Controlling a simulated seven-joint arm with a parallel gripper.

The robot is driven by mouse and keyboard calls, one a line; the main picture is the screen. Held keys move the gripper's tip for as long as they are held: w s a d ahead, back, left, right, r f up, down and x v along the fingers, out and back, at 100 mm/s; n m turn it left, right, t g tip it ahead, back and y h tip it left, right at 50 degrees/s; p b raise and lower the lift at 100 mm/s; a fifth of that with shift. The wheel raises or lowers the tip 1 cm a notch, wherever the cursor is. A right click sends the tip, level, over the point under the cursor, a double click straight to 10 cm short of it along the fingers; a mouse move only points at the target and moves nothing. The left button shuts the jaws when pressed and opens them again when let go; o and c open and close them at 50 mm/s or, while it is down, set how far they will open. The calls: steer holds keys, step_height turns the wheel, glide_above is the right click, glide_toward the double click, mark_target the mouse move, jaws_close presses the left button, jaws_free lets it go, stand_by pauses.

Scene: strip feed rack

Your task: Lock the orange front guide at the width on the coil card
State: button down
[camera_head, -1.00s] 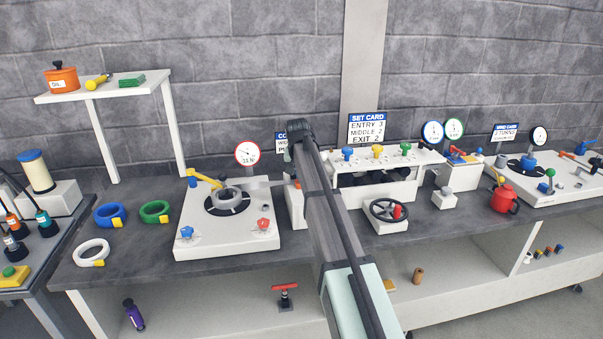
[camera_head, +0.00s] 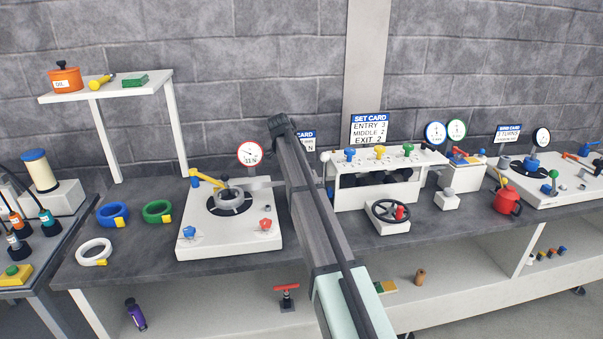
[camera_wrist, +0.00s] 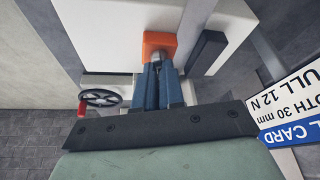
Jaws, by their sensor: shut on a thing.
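The orange front guide (camera_wrist: 160,40) shows in the wrist view as a small orange block against a white housing. A small grey rounded knob (camera_wrist: 159,57) sits at its near face, between my fingertips. My gripper (camera_wrist: 159,68) has its two blue-grey fingers close together, shut on this knob. The fingers hide part of it. The coil card (camera_wrist: 288,115) stands at the right of the wrist view, upside down, reading width 30 mm and pull 12 N. In the head view the coil card (camera_head: 307,136) is partly behind my arm, which hides my gripper and the guide.
A dark block (camera_wrist: 207,53) sits close to the right of the guide. A handwheel with a red handle (camera_wrist: 100,98) is at the left. In the head view, the coil stand (camera_head: 230,230) is left of my arm and the roller unit (camera_head: 350,195) is right.

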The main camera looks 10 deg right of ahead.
steer(key=shift+w+m+g, duration=0.1)
steer(key=shift+m+g, duration=0.3)
steer(key=shift+m, duration=0.7)
steer(key=c, duration=1.2)
jaws_free()
steer(key=shift+c, duration=0.2)
steer(key=v, duration=1.3)
steer(key=shift+a+r, duration=0.25)
steer(key=shift+r, duration=0.1)
